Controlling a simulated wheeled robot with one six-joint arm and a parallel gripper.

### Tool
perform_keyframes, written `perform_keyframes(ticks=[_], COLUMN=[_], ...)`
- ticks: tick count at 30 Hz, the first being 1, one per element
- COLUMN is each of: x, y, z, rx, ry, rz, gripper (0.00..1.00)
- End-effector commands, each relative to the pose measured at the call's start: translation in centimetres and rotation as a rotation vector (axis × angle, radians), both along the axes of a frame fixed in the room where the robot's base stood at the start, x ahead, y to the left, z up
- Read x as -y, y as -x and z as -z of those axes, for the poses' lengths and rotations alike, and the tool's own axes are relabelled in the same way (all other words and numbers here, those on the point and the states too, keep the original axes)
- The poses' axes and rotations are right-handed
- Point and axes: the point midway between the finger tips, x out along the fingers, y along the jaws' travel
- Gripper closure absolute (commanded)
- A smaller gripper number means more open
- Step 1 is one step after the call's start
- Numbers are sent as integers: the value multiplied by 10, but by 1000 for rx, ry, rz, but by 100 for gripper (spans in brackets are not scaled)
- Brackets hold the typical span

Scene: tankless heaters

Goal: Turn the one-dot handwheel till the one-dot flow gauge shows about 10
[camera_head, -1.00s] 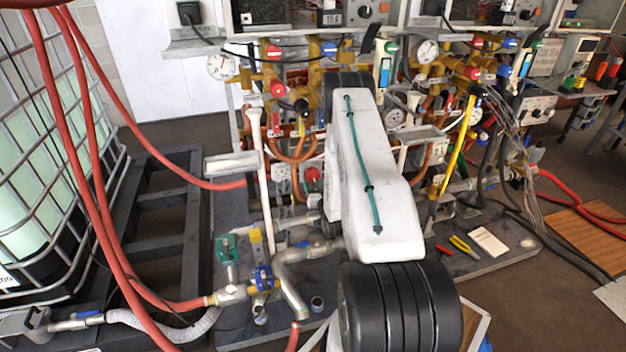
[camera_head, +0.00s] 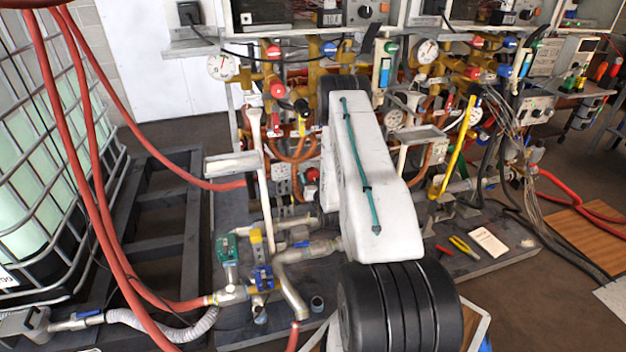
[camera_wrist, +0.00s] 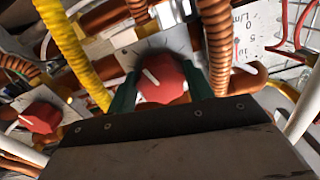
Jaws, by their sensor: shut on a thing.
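In the wrist view a red handwheel (camera_wrist: 160,82) with a white pointer line sits on a pale plate with dark tick marks. My gripper (camera_wrist: 161,88) has its green fingers on either side of this handwheel, shut on it. The pointer line slants to the upper left. A white scale plate (camera_wrist: 252,30) with 0, 5 and partly seen further marks stands at the upper right; its reading cannot be made out. No dot marks are legible, so I cannot tell which handwheel this is from them. In the head view my arm hides the gripper.
A second red handwheel (camera_wrist: 40,117) lies to the left in the wrist view. A yellow hose (camera_wrist: 66,45) and a copper corrugated pipe (camera_wrist: 216,45) run close to the fingers. In the head view, round dial gauges (camera_head: 221,66) and valves crowd the pipework.

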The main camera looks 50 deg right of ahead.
Motion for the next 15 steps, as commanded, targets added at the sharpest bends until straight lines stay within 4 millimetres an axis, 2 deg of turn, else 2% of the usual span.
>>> perform_keyframes(ticks=[8, 15], x=[0, 0], y=[0, 0], z=[0, 0], rx=[-56, -153], ry=[91, 249], rz=[-1, -1], gripper=[71, 71])
